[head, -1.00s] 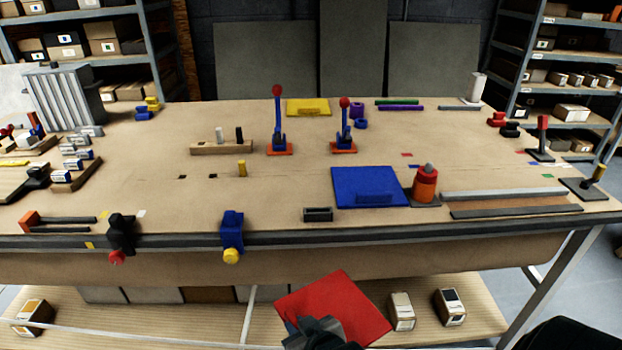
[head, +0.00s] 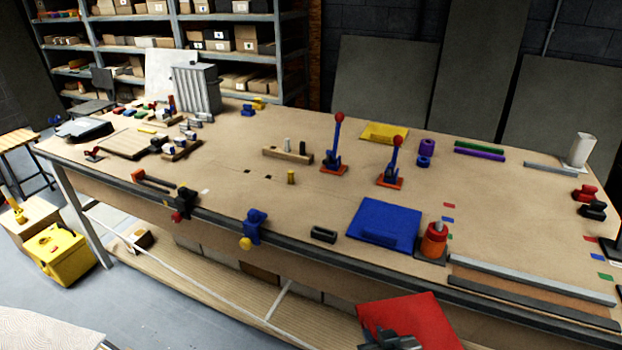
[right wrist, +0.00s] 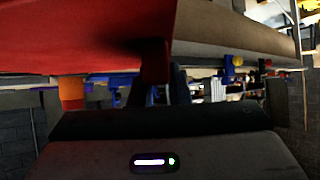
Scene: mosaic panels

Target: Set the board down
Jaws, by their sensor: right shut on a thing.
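A red board (head: 425,315) is in front of the table's near edge, low in the head view. My right gripper (head: 392,340) is shut on it at the board's near side. The red board (right wrist: 80,35) also fills the upper left of the right wrist view, with its grip held between the fingers (right wrist: 160,85). A blue board (head: 372,221) lies flat on the table near the front edge. A yellow board (head: 384,132) lies flat farther back. My left gripper is not in view.
On the wooden table (head: 330,190), an orange cylinder (head: 434,240) stands beside the blue board. Two red-knobbed levers (head: 334,150) stand mid-table. Black and blue clamps (head: 254,228) sit on the front edge.

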